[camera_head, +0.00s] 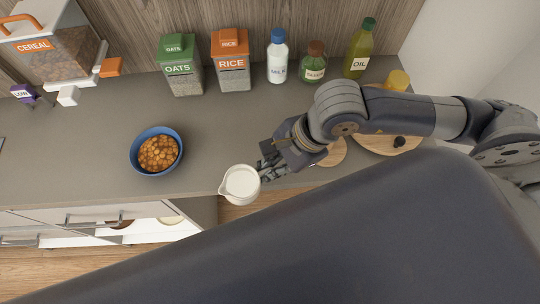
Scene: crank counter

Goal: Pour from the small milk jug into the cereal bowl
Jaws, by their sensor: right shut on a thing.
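The small milk jug (240,186) is white and filled with white milk. It is upright near the counter's front edge, with its spout to the lower left. My right gripper (264,170) is shut on the jug at its right side; the fingers are partly hidden. The cereal bowl (136,153) is blue and holds orange-brown cereal. It stands on the counter to the left of the jug, with a gap between them. My left gripper is not in view.
Behind stand a cereal dispenser (62,58), an oats box (181,68), a rice box (231,62), a white bottle (278,60), a green jar (313,66) and an oil bottle (359,52). Wooden boards (372,146) lie under my right arm. The counter (210,125) between bowl and jug is clear.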

